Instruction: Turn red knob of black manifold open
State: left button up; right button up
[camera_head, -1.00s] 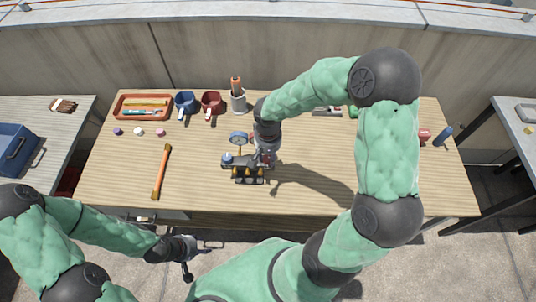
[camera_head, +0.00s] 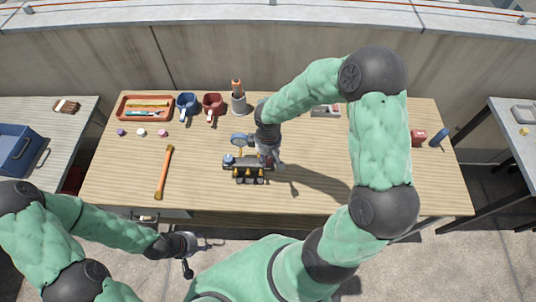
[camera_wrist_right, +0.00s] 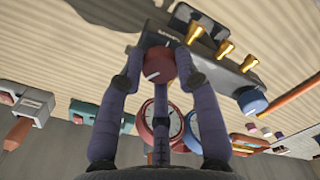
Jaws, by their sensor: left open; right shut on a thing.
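A white mark shows on the knob's face. The blue knob (camera_wrist_right: 250,100) is to its right, and red and blue gauges (camera_wrist_right: 161,122) show below. In the head view, my right gripper (camera_head: 271,160) hides the red knob. My left gripper (camera_head: 187,258) is open and empty in front of the table.
An orange-handled tool (camera_head: 163,172) lies left of the manifold. The front right of the table is clear.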

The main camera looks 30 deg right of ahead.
aim_at(268, 159)
jog(key=n+p, duration=0.2)
jog(key=n, duration=0.4)
jog(key=shift+p, duration=0.4)
jog(key=shift+n, duration=0.3)
jog(key=o, duration=1.1)
jog(key=shift+o, duration=0.2)
notch_tip(268, 159, up, 12)
